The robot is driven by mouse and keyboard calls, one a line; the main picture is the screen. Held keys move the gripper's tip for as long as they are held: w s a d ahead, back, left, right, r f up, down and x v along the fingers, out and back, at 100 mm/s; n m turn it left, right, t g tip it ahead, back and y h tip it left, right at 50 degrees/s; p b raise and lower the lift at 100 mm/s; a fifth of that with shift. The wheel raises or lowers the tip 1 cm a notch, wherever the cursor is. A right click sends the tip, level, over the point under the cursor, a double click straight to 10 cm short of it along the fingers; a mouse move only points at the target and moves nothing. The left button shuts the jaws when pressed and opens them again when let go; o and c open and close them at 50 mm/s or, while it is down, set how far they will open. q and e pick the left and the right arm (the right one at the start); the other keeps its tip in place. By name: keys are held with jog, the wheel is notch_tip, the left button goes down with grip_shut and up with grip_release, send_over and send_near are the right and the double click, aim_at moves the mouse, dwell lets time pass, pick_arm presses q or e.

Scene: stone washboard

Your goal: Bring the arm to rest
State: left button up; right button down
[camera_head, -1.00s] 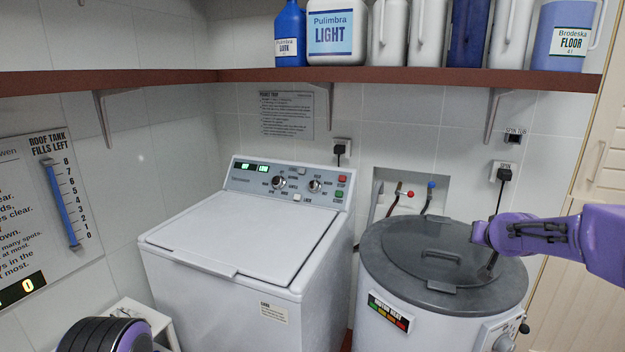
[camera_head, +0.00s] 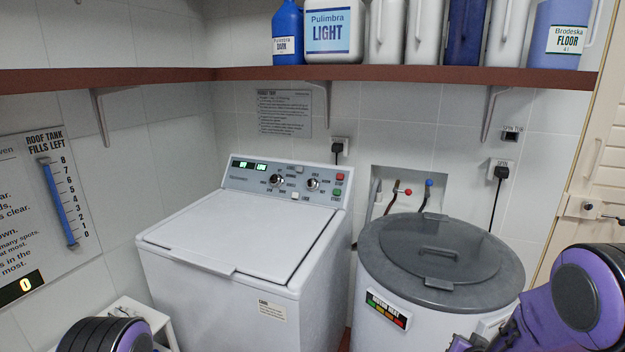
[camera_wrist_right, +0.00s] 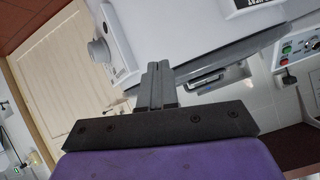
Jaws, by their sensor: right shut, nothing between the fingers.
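My right arm is purple and black and stands at the lower right of the head view. My right gripper shows at its lower end in the head view (camera_head: 466,345), partly cut off by the bottom edge. In the right wrist view the right gripper (camera_wrist_right: 158,72) has its two dark fingers together with nothing between them. The spin tub (camera_head: 375,275), with a grey lid (camera_head: 470,255), stands just behind and left of this arm. My left arm shows only as a rounded joint at the bottom left; its gripper is out of frame.
A white washing machine (camera_head: 225,235) with a closed lid stands in the middle. A red-brown shelf (camera_head: 420,76) with several bottles runs above. A small white stool (camera_head: 128,308) is at the lower left. A cream louvred door (camera_head: 598,170) is at the right.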

jog(key=s+a+f+g, duration=0.2)
jog(key=s+f, duration=0.4)
jog(key=s, duration=0.6)
jog(key=s+a+f+g, duration=0.1)
jog(key=s+f+g, duration=0.2)
jog(key=s, duration=0.9)
jog(key=s+a+f+g, duration=0.2)
jog(key=s+f, duration=0.8)
jog(key=s, duration=0.2)
jog(key=shift+s+a+g, duration=0.15)
jog(key=shift+a+g, duration=0.2)
jog(key=shift+g, duration=0.05)
